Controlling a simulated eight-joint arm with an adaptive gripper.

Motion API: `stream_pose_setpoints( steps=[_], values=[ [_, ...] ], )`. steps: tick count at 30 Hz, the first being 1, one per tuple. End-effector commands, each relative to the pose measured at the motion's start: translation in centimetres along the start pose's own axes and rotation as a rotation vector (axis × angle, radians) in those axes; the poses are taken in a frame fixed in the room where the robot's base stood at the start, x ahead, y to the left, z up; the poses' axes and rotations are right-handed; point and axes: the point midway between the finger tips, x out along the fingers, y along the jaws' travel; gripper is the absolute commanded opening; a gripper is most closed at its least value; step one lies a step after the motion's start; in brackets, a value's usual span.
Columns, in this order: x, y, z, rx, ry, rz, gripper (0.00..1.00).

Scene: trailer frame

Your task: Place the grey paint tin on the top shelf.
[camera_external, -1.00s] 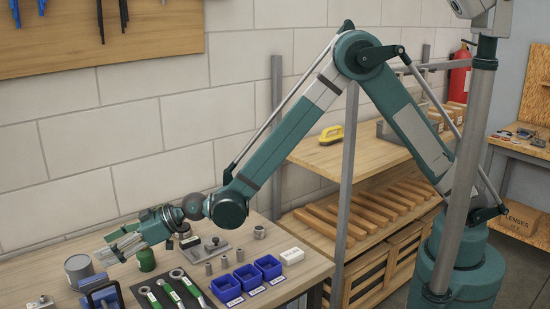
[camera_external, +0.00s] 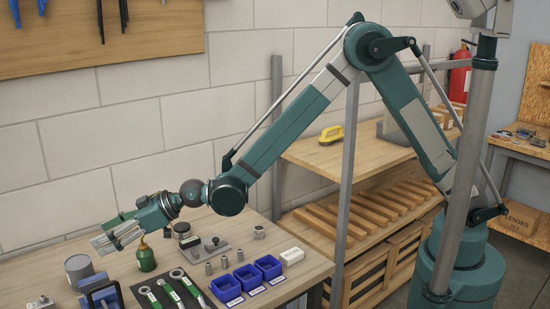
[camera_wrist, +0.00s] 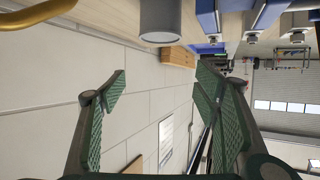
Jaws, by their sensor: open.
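The grey paint tin (camera_external: 79,269) stands on the workbench at the lower left, beside a blue vise-like tool. In the wrist view a grey cylinder (camera_wrist: 160,22), which looks like the tin, shows at the top centre, beyond the fingertips. My gripper (camera_external: 117,238) is open and empty, above and to the right of the tin, apart from it. Its two green-padded fingers stand wide apart in the wrist view (camera_wrist: 160,84). The top shelf (camera_external: 335,155) is the upper wooden board of the rack right of the bench, with a yellow-handled item (camera_external: 331,134) on it.
A grey post (camera_external: 346,190) rises at the shelf's front. The upper board has free room around the yellow item.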

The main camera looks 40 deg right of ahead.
Motion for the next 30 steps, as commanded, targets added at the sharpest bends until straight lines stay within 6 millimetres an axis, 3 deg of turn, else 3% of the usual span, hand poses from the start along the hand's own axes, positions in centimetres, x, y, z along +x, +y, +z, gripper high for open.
stream_pose_setpoints(
  steps=[2, 17, 24, 30],
  values=[
    [-0.4, 0.0, -0.7, 0.000, 0.000, 0.000, 0.61],
    [5.0, -1.0, -1.3, -0.009, -0.219, -0.048, 0.61],
    [7.8, -1.2, -2.2, -0.013, -0.446, -0.057, 0.61],
    [8.3, -0.9, -2.7, -0.009, -0.603, -0.042, 0.61]
  ],
)
